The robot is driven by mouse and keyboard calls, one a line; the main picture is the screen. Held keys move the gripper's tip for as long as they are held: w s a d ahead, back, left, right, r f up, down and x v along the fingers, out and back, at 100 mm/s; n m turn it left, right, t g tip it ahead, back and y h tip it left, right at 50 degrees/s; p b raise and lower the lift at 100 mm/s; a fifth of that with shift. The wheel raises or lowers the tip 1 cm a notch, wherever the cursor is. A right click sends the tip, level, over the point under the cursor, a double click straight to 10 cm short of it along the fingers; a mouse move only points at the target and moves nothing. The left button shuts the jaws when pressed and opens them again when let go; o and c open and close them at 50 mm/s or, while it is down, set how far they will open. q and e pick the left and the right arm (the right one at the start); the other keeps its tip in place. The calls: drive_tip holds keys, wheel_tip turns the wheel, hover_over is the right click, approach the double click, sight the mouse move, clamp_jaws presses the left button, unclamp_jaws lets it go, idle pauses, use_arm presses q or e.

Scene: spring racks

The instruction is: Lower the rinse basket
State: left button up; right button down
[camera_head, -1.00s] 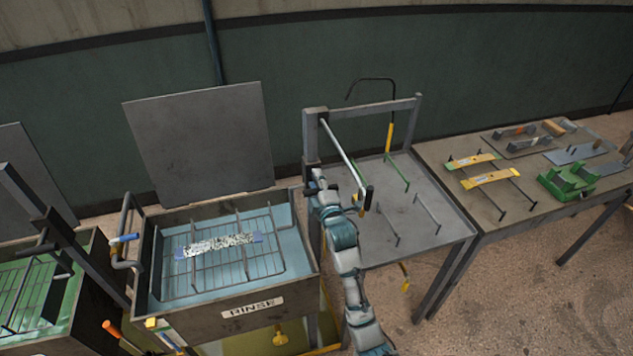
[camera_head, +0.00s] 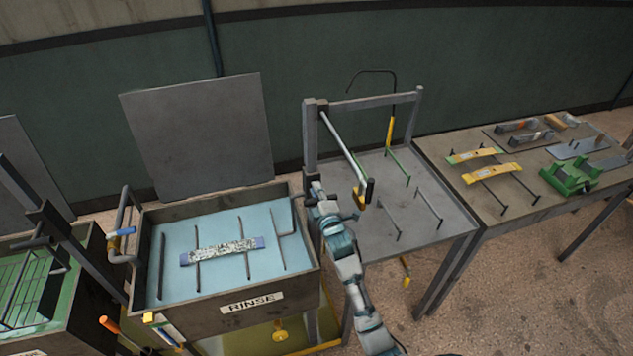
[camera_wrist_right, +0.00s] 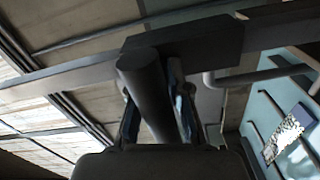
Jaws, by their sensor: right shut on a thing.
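The rinse tank (camera_head: 225,302), with a "RINSE" label, stands left of centre in the head view, filled with pale blue liquid. Inside, several thin dark bars of the rinse basket (camera_head: 162,266) show; its wire mesh cannot be made out. A speckled strip with blue ends (camera_head: 222,251) lies across the bars, and it also shows in the right wrist view (camera_wrist_right: 283,138). My right gripper (camera_head: 318,194) is at the tank's right rear corner. In the wrist view its fingers (camera_wrist_right: 157,105) are shut on a dark round handle (camera_wrist_right: 145,78). My left gripper is not in view.
A grey upright panel (camera_head: 196,137) stands behind the tank. A green-filled tank (camera_head: 35,285) is at the left. A grey table with a frame (camera_head: 415,210) is right of my arm, and a bench (camera_head: 450,162) with yellow strips and a green fixture stands beyond it.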

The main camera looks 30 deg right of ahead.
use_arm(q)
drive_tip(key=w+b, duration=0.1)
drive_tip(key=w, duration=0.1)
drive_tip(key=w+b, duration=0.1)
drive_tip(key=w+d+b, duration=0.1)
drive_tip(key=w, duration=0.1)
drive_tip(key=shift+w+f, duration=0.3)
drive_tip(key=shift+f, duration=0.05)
use_arm(e)
wheel_tip(320, 180, down, 10)
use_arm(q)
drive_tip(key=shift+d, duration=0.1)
use_arm(e)
drive_tip(key=shift+f, duration=0.1)
drive_tip(key=c, duration=1.1)
unclamp_jaws()
drive_tip(key=shift+c, duration=0.2)
drive_tip(key=shift+r, duration=0.25)
